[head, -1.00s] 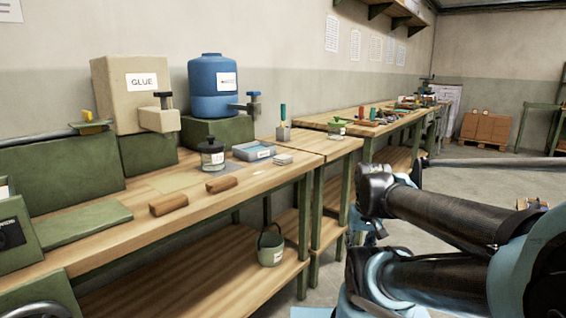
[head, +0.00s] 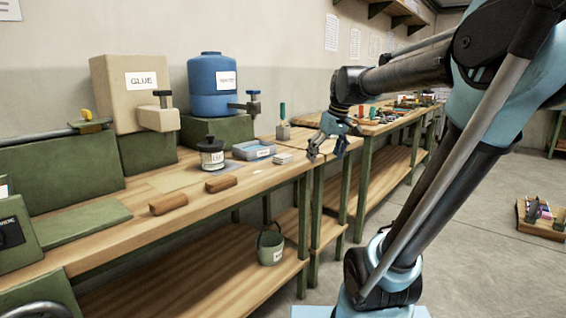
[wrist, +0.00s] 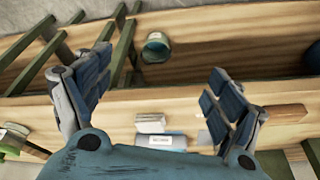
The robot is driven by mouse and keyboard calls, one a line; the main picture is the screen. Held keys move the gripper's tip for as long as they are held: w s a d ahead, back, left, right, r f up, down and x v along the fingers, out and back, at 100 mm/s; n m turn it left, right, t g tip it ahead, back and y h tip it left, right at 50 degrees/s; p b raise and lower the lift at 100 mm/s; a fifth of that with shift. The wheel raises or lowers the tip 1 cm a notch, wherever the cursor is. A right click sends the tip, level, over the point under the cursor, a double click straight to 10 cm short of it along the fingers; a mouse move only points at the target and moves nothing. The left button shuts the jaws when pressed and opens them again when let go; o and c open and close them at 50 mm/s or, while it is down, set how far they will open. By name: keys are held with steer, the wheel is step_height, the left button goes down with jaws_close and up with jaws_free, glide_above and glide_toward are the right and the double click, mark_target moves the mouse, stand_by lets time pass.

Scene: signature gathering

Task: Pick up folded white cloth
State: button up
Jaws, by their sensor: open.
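The folded white cloth (head: 283,158) is a small, pale, flat stack on the wooden bench, just right of the blue tray. In the wrist view the cloth (wrist: 150,123) lies low, between the two fingers, beside the labelled blue tray (wrist: 163,141). My gripper (head: 326,154) is open and empty, with fingers pointing down. In the head view it hangs to the right of the cloth, near the bench's front edge. In the wrist view the fingers of my gripper (wrist: 160,60) are spread wide. Nothing touches the cloth.
The blue tray (head: 254,150) and a dark-lidded jar (head: 212,155) stand left of the cloth. Two brown blocks (head: 221,183) (head: 168,204) lie near the front edge. A green bucket (head: 271,246) stands on the lower shelf. A pen holder (head: 283,131) stands behind.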

steer(key=w+a+r+n+y, duration=0.1)
steer(key=w+a+r+n, duration=0.1)
steer(key=w+a+r, duration=0.45)
steer(key=w+a+r+n, duration=0.2)
steer(key=w+a+r, duration=0.1)
steer(key=w, duration=0.6)
glide_above(283, 156)
steer(key=d, duration=0.2)
steer(key=f, duration=0.6)
steer(key=s+f, duration=0.1)
steer(key=f, duration=0.3)
steer(key=shift+a+f, duration=0.1)
steer(key=shift+x, duration=3)
steer(key=shift+c, duration=0.6)
steer(key=c, duration=1.1)
